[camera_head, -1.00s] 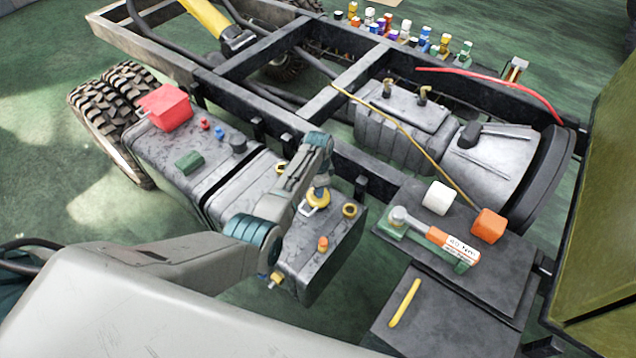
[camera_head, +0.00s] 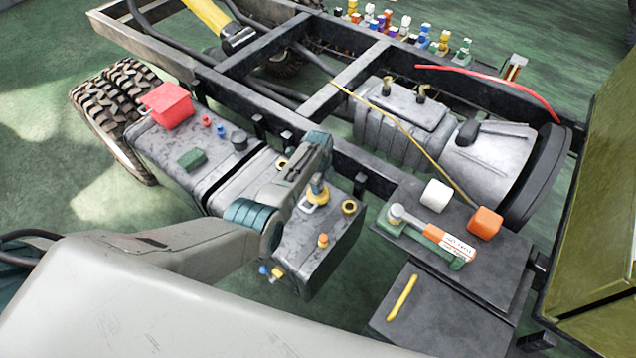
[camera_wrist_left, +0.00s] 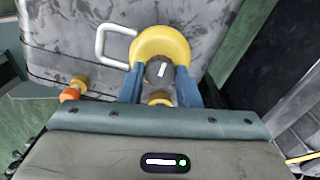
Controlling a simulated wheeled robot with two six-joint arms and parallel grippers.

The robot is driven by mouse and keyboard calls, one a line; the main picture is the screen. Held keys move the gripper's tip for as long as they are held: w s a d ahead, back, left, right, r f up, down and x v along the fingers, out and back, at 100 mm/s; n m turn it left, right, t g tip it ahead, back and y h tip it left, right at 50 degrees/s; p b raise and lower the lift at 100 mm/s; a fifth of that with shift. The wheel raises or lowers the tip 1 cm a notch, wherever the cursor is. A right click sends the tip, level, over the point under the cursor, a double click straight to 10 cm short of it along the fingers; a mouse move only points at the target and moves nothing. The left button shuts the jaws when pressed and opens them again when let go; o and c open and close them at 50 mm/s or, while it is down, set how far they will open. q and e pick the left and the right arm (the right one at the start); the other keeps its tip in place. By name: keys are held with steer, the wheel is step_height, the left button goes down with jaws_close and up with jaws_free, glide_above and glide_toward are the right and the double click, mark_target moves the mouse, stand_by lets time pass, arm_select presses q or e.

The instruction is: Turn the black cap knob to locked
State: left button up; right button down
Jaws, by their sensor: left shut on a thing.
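The black cap knob (camera_wrist_left: 153,74) shows in the left wrist view, dark and round with a white mark that leans slightly right of upright. It sits at a round yellow base (camera_wrist_left: 160,43) on the grey tank. The yellow base also shows in the head view (camera_head: 318,197). My left gripper (camera_wrist_left: 160,76) is shut on the knob, one blue finger on each side. In the head view my left gripper (camera_head: 317,184) is above the yellow base and hides the knob. No locked or unlocked marking can be read. My right gripper is not in view.
A pale metal loop (camera_wrist_left: 105,45) stands beside the yellow base. An orange-topped fitting (camera_head: 323,240) and a brass ring (camera_head: 349,207) are close by on the tank. A red box (camera_head: 170,107) is on the farther tank. A torque wrench (camera_head: 440,236) lies at right.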

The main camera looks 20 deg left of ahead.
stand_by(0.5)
arm_select(q)
steer(key=o, duration=1)
steer(key=shift+r, duration=0.5)
step_height(320, 180, up, 10)
steer(key=shift+f, duration=0.1)
